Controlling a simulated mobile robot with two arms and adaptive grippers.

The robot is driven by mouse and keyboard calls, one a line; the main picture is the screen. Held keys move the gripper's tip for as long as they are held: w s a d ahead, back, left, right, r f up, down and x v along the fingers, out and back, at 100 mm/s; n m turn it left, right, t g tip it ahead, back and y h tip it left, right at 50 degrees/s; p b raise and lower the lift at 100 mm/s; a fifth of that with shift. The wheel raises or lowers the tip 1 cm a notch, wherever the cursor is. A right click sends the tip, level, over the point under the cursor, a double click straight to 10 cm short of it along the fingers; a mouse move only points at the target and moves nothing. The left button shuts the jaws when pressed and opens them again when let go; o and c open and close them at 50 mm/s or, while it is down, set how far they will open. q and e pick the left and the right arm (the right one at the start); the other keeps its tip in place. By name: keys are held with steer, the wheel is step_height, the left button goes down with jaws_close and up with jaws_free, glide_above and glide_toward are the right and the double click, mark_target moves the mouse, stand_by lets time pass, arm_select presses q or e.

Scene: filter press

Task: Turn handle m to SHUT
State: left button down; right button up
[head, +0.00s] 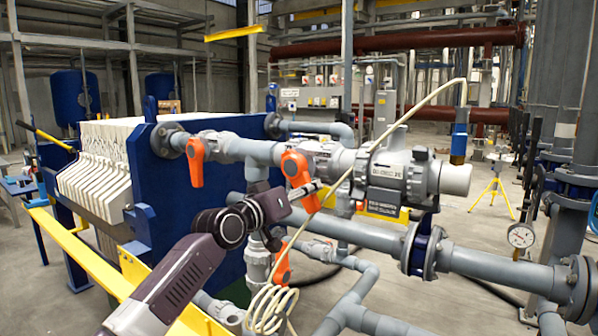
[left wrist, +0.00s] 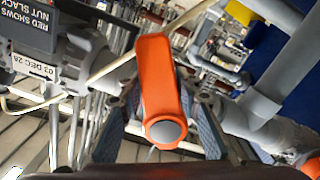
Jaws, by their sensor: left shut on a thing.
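An orange valve handle (head: 296,166) sits on the grey horizontal pipe in the middle of the head view, pointing down and slightly right. My left gripper (head: 314,188) is at its lower part. In the left wrist view the orange handle (left wrist: 160,85) lies between the two fingers of the left gripper (left wrist: 160,108), with its round grey-capped end towards me. The gripper is shut on this handle. No letter m shows on it, and I cannot read a SHUT mark. My right gripper is not in view.
Another orange handle (head: 195,162) hangs down on the left, and one (head: 283,266) is lower on a vertical pipe. A grey pump-like fitting (head: 395,172) stands close on the right. A thin cream hose (head: 395,123) passes by the gripper. The blue press plate (head: 170,200) is behind.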

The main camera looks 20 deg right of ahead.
arm_select(q)
steer(key=shift+w+a+f+m, duration=0.3)
steer(key=shift+w+a+m, duration=0.1)
steer(key=shift+w+m, duration=0.1)
steer(key=shift+w+a+m+b, duration=0.2)
steer(key=shift+m+b, duration=0.25)
steer(key=shift+m, duration=0.25)
steer(key=shift+w+a+m+b, duration=0.2)
steer(key=shift+m+b, duration=0.1)
steer(key=shift+m, duration=0.2)
steer(key=m, duration=0.1)
steer(key=w+a+m, duration=0.1)
steer(key=shift+r+m, duration=0.2)
steer(key=shift+m, duration=0.1)
steer(key=c, duration=1.9)
jaws_free()
steer(key=o, duration=0.5)
steer(key=shift+w+f, duration=0.15)
steer(key=shift+w, duration=0.05)
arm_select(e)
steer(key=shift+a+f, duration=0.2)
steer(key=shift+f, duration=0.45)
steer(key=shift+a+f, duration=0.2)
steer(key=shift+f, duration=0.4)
